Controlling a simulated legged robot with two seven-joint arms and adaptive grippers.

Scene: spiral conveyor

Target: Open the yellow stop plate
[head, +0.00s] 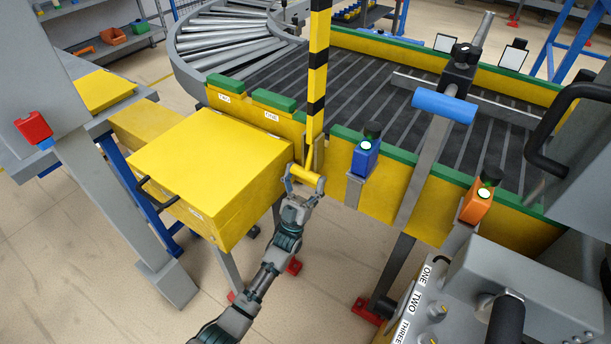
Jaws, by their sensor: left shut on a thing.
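My left gripper (304,182) is shut on a short yellow handle (306,174) at the near side of the conveyor. The handle is beside the foot of an upright yellow-and-black striped bar (318,62), which rises out of the top of the picture. I cannot tell which yellow part is the stop plate, or exactly how the handle joins the bar. My right gripper does not show.
A yellow box (211,165) with a dark handle stands left of my gripper. The roller conveyor (350,88) lies behind. Blue (365,157) and orange (477,204) button boxes stand along its edge. A grey control panel (540,285) is at lower right.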

